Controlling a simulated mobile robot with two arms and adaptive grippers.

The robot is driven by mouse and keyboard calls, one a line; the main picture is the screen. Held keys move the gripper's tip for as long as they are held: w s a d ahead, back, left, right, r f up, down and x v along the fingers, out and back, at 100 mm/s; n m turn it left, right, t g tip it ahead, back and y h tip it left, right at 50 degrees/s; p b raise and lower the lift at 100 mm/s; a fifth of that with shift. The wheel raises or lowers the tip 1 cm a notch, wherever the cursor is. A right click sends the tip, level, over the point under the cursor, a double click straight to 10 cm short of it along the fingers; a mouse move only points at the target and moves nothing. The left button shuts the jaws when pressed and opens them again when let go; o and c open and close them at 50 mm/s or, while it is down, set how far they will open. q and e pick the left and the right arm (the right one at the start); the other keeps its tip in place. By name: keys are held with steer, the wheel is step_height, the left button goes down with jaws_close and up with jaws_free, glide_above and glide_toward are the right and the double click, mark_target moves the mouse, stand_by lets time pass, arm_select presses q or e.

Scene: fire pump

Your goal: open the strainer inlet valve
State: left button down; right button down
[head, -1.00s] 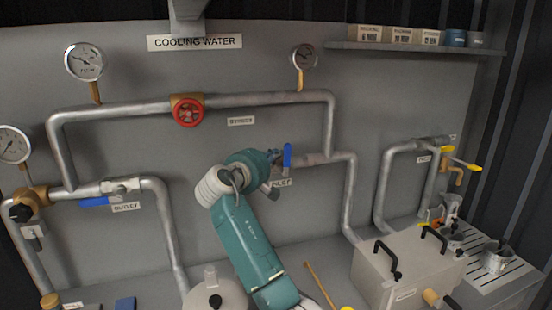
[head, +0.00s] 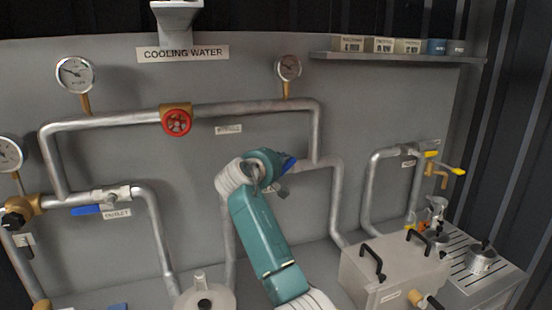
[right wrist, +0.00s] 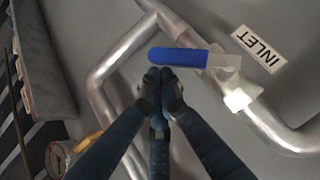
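The inlet valve has a blue lever handle (head: 288,164), partly hidden behind my right gripper and wrist in the head view. In the right wrist view the whole blue handle (right wrist: 180,58) shows, lying at a slant to its silver pipe, neither in line nor square to it. The valve body (right wrist: 225,85) and the white INLET label (right wrist: 258,48) are beside it. My right gripper (right wrist: 160,75) has its dark fingertips together at the handle's free end, with nothing seen between them. Whether they touch the handle is unclear. My left gripper is not in view.
A red handwheel (head: 177,122) sits on the upper pipe. The outlet valve's blue handle (head: 87,210) lies along its pipe at left. A grey strainer box (head: 392,268) with black handles stands at lower right. Gauges and pipes line the panel.

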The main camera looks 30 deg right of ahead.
mark_target(294, 163)
steer(key=shift+s+d+f, duration=0.15)
steer(key=shift+d+f, duration=0.1)
steer(key=shift+d, duration=0.25)
steer(key=shift+s+d+f, duration=0.15)
steer(key=shift+d+f, duration=0.1)
steer(key=shift+d, duration=0.2)
steer(key=shift+s+d+f, duration=0.15)
steer(key=shift+d+f, duration=0.5)
steer(key=shift+d, duration=0.05)
steer(key=shift+d+f+m+y+p, duration=0.25)
steer(key=shift+f+m+y+p, duration=0.15)
steer(key=shift+f+y+p, duration=0.1)
